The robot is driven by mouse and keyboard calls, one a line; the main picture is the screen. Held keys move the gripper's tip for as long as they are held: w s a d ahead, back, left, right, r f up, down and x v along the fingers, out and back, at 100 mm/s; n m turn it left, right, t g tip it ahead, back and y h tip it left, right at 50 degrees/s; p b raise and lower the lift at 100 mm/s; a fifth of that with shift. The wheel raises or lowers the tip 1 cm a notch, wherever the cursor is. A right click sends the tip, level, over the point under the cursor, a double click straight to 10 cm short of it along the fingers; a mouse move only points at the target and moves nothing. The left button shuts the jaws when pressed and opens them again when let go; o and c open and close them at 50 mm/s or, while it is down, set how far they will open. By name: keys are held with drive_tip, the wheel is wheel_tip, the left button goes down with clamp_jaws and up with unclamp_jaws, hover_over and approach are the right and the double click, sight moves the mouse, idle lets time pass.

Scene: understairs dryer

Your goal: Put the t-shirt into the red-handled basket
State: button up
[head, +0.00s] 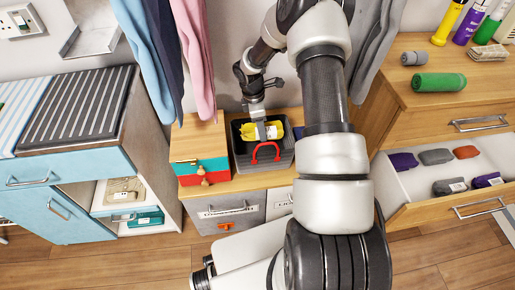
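The red-handled basket is a dark grey open box (252,164) with a red handle (266,151), standing on the low wooden bench in the centre of the head view. A yellow item with a white label (273,129), which looks like folded cloth and may be the t-shirt, is at the basket's back part, under my gripper. My gripper (261,130) points down over the basket, its fingertips at the yellow item. The fingers are too small and overlapped to tell whether they grip it. Part of the basket's right side is close to my arm.
A teal and red box (203,170) stands left of the basket. Blue, dark and pink cloths (194,50) hang behind. At right, an open drawer (415,190) holds several folded items, below a wooden top with a green roll (438,82). A striped board (75,105) lies on the left cabinet.

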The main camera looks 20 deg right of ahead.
drive_tip(key=shift+n, duration=0.3)
drive_tip(key=f+b, duration=0.1)
drive_tip(key=f, duration=0.4)
drive_tip(key=f+b, duration=0.1)
drive_tip(key=f, duration=0.5)
drive_tip(key=shift+w+f+b, duration=0.2)
drive_tip(key=shift+f+b, duration=0.05)
drive_tip(key=shift+b, duration=0.1)
drive_tip(key=shift+f, duration=0.2)
drive_tip(key=o, duration=1.1)
drive_tip(key=shift+o, duration=0.2)
drive_tip(key=shift+r, duration=0.1)
